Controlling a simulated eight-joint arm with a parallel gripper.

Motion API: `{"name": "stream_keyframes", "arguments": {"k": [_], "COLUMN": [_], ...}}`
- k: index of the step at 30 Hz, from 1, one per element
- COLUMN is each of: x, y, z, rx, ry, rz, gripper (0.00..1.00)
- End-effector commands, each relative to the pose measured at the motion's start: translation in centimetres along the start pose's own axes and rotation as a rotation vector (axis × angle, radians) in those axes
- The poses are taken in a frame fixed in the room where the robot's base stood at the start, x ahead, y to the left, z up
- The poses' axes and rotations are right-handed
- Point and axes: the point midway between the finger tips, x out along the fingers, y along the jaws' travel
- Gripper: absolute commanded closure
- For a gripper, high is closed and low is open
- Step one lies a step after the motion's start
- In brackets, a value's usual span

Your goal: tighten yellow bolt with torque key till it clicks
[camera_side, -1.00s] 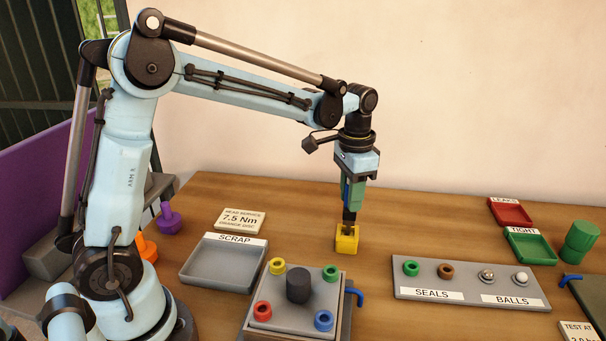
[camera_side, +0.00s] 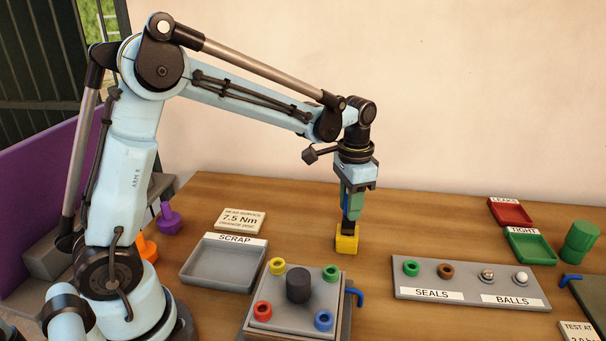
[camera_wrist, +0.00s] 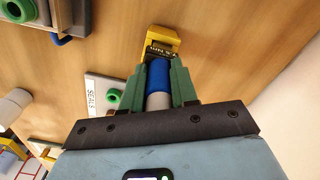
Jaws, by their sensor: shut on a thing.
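My gripper (camera_side: 350,217) points down over a small yellow block (camera_side: 346,246) on the table. Its green fingers are shut on the torque key (camera_wrist: 159,76), whose blue and grey handle shows between them in the wrist view. The key's black lower end meets the top of the yellow block; how deep it sits is hidden. In the wrist view the block (camera_wrist: 161,38) carries a label ending in "Nm". The yellow bolt (camera_side: 277,266) is at the back left corner of a grey plate, left of and nearer the camera than my gripper.
The grey plate (camera_side: 288,321) also bears red, green and blue bolts around a dark central cylinder (camera_side: 298,285). A blue lever is on its right. A scrap tray (camera_side: 222,282), a "7.5 Nm" sign (camera_side: 239,221) and a seals-and-balls board (camera_side: 459,283) stand nearby.

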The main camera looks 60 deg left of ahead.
Motion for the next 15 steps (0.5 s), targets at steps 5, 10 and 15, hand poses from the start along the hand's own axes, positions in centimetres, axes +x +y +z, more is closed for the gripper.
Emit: {"name": "stream_keyframes", "arguments": {"k": [5,10,15], "x": [0.4,0.8,1.2], "y": [0.0,0.0,0.0], "z": [0.0,0.0,0.0], "rx": [0.000,0.000,0.000], "ry": [0.000,0.000,0.000], "rz": [0.000,0.000,0.000], "gripper": [1.00,1.00,1.00]}}
